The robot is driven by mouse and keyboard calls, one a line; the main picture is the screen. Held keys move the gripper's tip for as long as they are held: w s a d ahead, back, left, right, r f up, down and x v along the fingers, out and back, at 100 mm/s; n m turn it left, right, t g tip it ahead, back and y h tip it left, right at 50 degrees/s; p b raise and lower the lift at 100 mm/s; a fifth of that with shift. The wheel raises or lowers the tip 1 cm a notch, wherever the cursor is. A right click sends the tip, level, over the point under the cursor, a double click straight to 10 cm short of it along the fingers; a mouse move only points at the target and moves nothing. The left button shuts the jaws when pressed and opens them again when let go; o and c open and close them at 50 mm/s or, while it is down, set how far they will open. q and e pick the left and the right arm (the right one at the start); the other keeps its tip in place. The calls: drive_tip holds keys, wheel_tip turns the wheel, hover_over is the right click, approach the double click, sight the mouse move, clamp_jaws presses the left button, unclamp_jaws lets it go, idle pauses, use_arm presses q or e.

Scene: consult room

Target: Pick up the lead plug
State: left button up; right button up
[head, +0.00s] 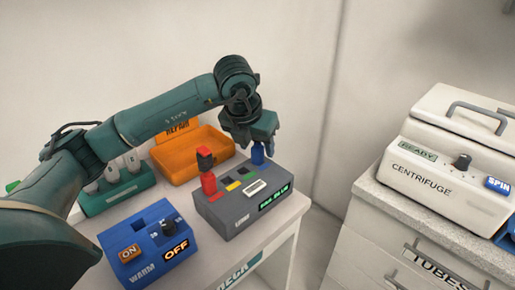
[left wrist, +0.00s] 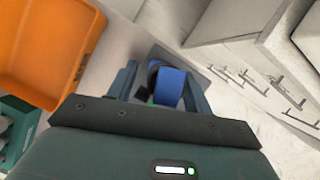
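A grey box (head: 243,212) with a lit green display stands on the white table. A red plug with a black top (head: 207,172) stands upright at its left end. A blue plug (head: 257,154) stands at its far right end. My left gripper (head: 262,138) is directly above the blue plug, pointing down. In the left wrist view the blue plug (left wrist: 171,86) lies between the two fingers, near the right one, with a gap on the left. The fingers look open around it. Which plug is the lead plug is not marked. My right gripper is not in view.
An orange tray (head: 214,143) is behind the grey box. A blue warmer box (head: 130,262) is at front left, and a green rack (head: 95,205) with white pieces is at left. A centrifuge (head: 440,180) stands on a separate cabinet (head: 372,222) at right.

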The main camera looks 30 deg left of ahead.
use_arm(q)
drive_tip(key=c, duration=0.9)
drive_tip(key=shift+c, duration=0.2)
wheel_tip(320, 180, up, 10)
drive_tip(key=shift+r, duration=0.1)
drive_tip(key=shift+r+p, duration=1.35)
drive_tip(key=shift+r, duration=0.7)
